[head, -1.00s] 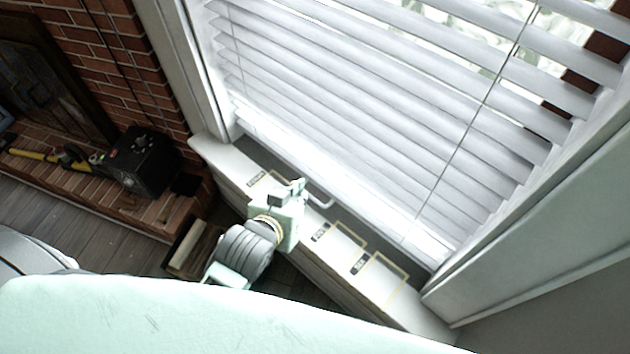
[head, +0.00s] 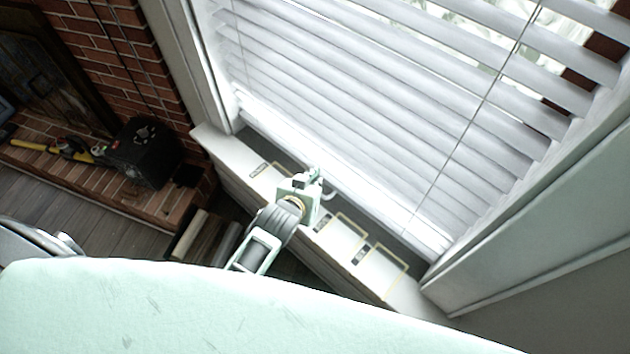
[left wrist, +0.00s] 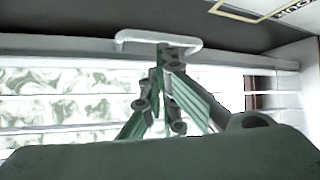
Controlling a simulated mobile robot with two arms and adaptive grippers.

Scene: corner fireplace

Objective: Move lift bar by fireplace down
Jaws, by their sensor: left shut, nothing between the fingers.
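The lift bar is a white loop-shaped handle at the bottom edge of the white window blind (head: 370,130). My left gripper (head: 318,178) is over the window sill at the blind's lower edge and hides most of the bar in the head view. In the left wrist view its fingers (left wrist: 165,50) are shut and empty, their tips overlapping the middle of the bar. I cannot tell whether they touch it. My right gripper is not in view.
A white window sill (head: 400,290) with labelled yellow outlines runs below the blind. A brick hearth (head: 130,195) with a black box (head: 143,152) and a yellow tool (head: 35,146) is at the left. A thin cord (head: 470,120) hangs before the blind.

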